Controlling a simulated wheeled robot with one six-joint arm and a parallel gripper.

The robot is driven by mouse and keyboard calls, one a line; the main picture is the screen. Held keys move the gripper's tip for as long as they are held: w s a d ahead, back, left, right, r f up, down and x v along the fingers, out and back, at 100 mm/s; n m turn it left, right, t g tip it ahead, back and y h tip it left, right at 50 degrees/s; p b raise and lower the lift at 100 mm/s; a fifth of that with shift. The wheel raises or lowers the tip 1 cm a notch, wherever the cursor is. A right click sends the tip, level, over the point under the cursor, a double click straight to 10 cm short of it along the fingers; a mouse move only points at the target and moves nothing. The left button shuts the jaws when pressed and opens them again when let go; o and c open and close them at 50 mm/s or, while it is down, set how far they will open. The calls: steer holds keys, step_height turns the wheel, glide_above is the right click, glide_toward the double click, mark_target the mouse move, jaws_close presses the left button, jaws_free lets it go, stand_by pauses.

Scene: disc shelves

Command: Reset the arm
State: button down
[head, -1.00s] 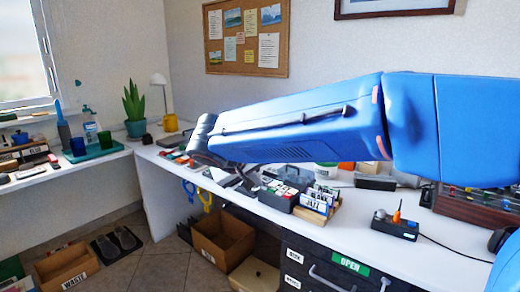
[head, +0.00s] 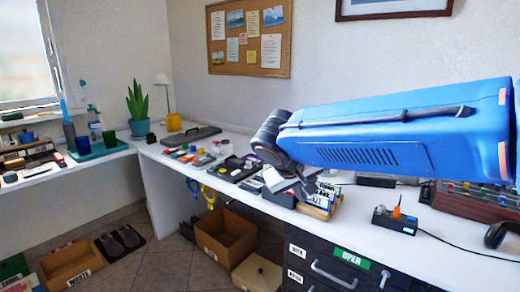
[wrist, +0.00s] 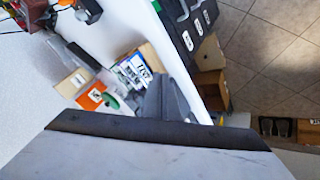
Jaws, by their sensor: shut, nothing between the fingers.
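My blue arm reaches in from the right in the head view, over the white desk (head: 440,225). My gripper (head: 306,190) hangs from the dark wrist joint, low over the desk beside a small rack of labelled discs (head: 322,199). It is shut and holds nothing. In the wrist view, grey finger shapes (wrist: 168,98) show near the middle, next to the labelled rack (wrist: 134,72). A pale surface with a dark edge fills the bottom of that view. I cannot tell whether the fingertips touch anything.
A small black device with an orange knob (head: 395,220) stands right of the gripper. Several small items lie on the desk to the left. An open cardboard box (head: 226,235) is on the floor below.

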steer(key=s+d+f+m+g+y, duration=0.15)
steer(key=s+d+f, duration=0.25)
steer(key=s+d, duration=0.8)
steer(key=s+d+f+y, duration=0.1)
steer(key=s+d+f, duration=0.1)
steer(key=s, duration=0.4)
steer(key=s+d+f+m+y, duration=0.1)
steer(key=s+d+f, duration=0.2)
steer(key=s+f, duration=0.2)
steer(key=shift+s+d+f, duration=0.3)
steer(key=shift+s+d, duration=0.05)
steer(key=shift+s, duration=0.4)
steer(key=c, duration=2.4)
jaws_free()
steer(key=shift+c, duration=0.2)
